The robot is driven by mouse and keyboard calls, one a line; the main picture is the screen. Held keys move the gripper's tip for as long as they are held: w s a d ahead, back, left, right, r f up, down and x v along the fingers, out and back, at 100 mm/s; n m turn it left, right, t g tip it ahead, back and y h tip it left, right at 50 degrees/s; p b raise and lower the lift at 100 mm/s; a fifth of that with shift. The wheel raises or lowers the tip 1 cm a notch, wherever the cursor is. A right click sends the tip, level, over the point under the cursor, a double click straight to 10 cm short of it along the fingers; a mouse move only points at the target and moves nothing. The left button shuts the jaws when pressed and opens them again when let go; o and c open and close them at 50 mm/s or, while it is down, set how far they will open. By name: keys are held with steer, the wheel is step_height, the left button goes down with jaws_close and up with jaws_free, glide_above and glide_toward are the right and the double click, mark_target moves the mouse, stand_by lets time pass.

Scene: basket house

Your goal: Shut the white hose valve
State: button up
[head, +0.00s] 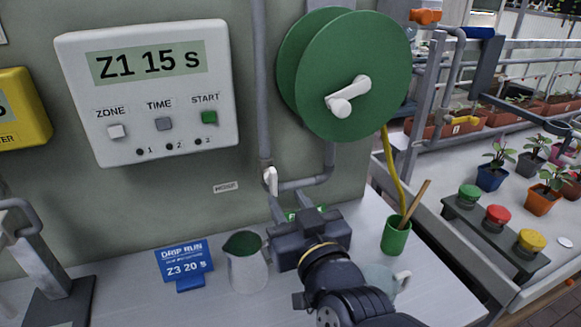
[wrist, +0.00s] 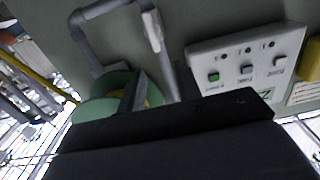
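The white hose valve (head: 270,180) is a small white lever on the grey pipe below the green hose reel. Its lever hangs roughly in line with the upright pipe. In the wrist view, which looks turned over, the white lever (wrist: 153,31) shows near the top centre. My gripper (head: 290,200) is in front of the wall, just below and right of the lever in the head view. Its two grey fingers stand apart with nothing seen between them held. Any gap in depth between the fingertips and the lever is hard to judge.
A controller box (head: 150,90) hangs left of the pipe, and the green reel (head: 355,75) hangs above right. A grey-white jug (head: 247,270), a blue sign (head: 185,263) and a green cup (head: 396,236) stand on the bench around my gripper. A cup with a handle (head: 381,279) is partly hidden.

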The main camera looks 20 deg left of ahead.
mark_target(275, 174)
steer(key=x, duration=1)
steer(key=shift+w+d, duration=0.1)
steer(key=shift+w, duration=0.15)
jaws_close()
